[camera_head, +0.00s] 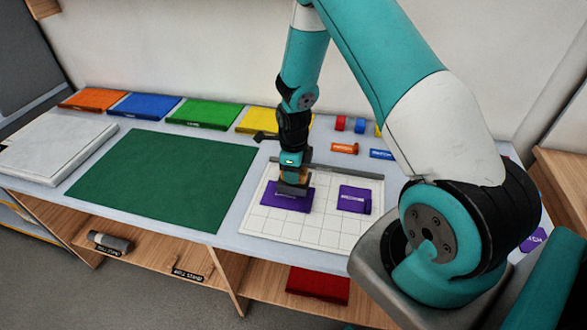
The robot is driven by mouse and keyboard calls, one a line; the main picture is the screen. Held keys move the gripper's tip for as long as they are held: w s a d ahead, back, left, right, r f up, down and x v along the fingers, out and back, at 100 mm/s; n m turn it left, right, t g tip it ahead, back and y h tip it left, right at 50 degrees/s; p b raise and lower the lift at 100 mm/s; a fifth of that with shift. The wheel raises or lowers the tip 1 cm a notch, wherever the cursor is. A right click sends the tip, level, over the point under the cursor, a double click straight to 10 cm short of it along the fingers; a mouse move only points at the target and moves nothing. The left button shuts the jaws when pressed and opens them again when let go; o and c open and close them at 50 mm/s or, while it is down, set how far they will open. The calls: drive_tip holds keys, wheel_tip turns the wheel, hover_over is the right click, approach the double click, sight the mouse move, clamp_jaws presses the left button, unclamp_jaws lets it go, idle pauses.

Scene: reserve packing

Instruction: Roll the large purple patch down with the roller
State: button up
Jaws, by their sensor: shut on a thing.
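A flat purple patch (270,196) lies on the white gridded board (285,232), left of its middle. A second, seemingly smaller purple patch (354,200) lies to its right on the same board. My gripper (293,177) points down over the left, larger patch. It is shut on a small tool with a tan part and a grey lower part, which appears to be the roller (291,187). The roller's lower end is at the patch's upper middle and hides part of it. I cannot tell whether it presses on the patch or hovers just above.
A green mat (165,178) lies left of the board, with a pale slab (50,147) beyond. Orange, blue, green and yellow flat stacks line the back. A grey cylinder (110,242) and red block (318,285) are on the lower shelf.

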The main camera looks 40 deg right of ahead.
drive_tip(key=shift+f+b, duration=0.4)
drive_tip(key=shift+f, duration=0.05)
idle(0.7)
drive_tip(key=shift+a, duration=0.1)
drive_tip(key=shift+w+a+f, duration=0.1)
drive_tip(key=shift+w+a, duration=0.4)
drive_tip(key=shift+w, duration=0.15)
drive_tip(key=shift+w+a+r+b, duration=0.1)
drive_tip(key=shift+w+a+b, duration=0.1)
drive_tip(key=shift+w+a, duration=0.55)
drive_tip(key=shift+w+a+r+b, duration=0.15)
drive_tip(key=shift+w+a, duration=0.4)
drive_tip(key=shift+w, duration=0.4)
drive_tip(key=shift+w+a+f+b, duration=0.15)
drive_tip(key=shift+w+a+b, duration=0.15)
drive_tip(key=shift+w+a, duration=0.4)
drive_tip(key=shift+w+a+f+b, duration=0.1)
drive_tip(key=shift+w+a+b, duration=0.2)
drive_tip(key=shift+w+a, duration=0.7)
drive_tip(key=shift+w, duration=0.35)
drive_tip(key=shift+r, duration=0.1)
drive_tip(key=shift+r, duration=0.1)
